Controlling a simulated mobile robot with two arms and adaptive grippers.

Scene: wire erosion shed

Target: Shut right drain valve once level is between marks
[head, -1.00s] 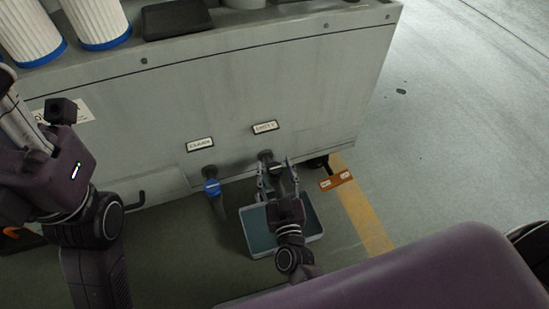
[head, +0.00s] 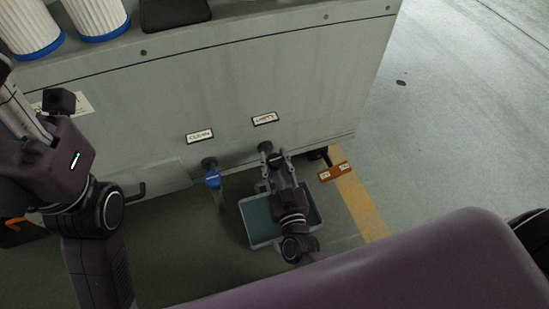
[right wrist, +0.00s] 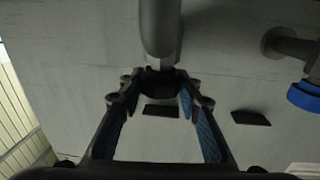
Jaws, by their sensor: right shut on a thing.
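The right drain valve (head: 266,148), under the label "DIRTY" (head: 264,119), comes out low on the grey tank wall. My right gripper (head: 276,161) is at this valve. In the right wrist view its fingers (right wrist: 158,88) are closed on the dark valve handle (right wrist: 160,80), just below a grey pipe (right wrist: 160,30). The handle's exact angle is hard to tell. A shallow tray (head: 254,240) stands on the floor below, partly hidden by my right arm. No level marks can be made out. My left arm is at the left, with its gripper not visible.
The blue-handled valve (head: 212,180) under the label "CLEAN" (head: 200,136) is close on the left; its blue handle shows in the right wrist view (right wrist: 304,96). An orange tag (head: 334,172) is close on the right. White filters (head: 98,18) stand on top.

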